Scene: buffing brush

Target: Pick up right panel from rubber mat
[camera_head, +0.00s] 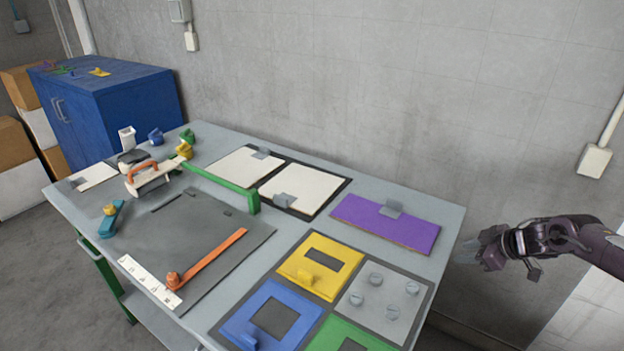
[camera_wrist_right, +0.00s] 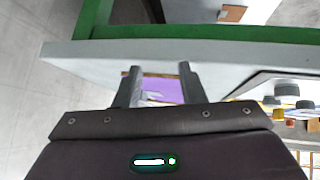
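Two cream panels lie side by side on a dark rubber mat (camera_head: 345,184) at the back of the table. The right panel (camera_head: 312,185) lies flat with a grey tab handle (camera_head: 285,200) near its left front edge. The left panel (camera_head: 238,168) has a similar grey tab at its back. My right gripper (camera_head: 474,252) is off the table's right edge, well to the right of both panels. In the right wrist view my right gripper (camera_wrist_right: 160,76) has its fingers apart with nothing held, and a purple panel shows beyond them. My left gripper is not in view.
The purple panel (camera_head: 378,224) lies between the right panel and my right gripper. Yellow (camera_head: 318,253), blue (camera_head: 290,296) and green pieces lie at the front right. A green bar (camera_head: 218,186) stands left of the panels. A wall is behind the table (camera_head: 437,209).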

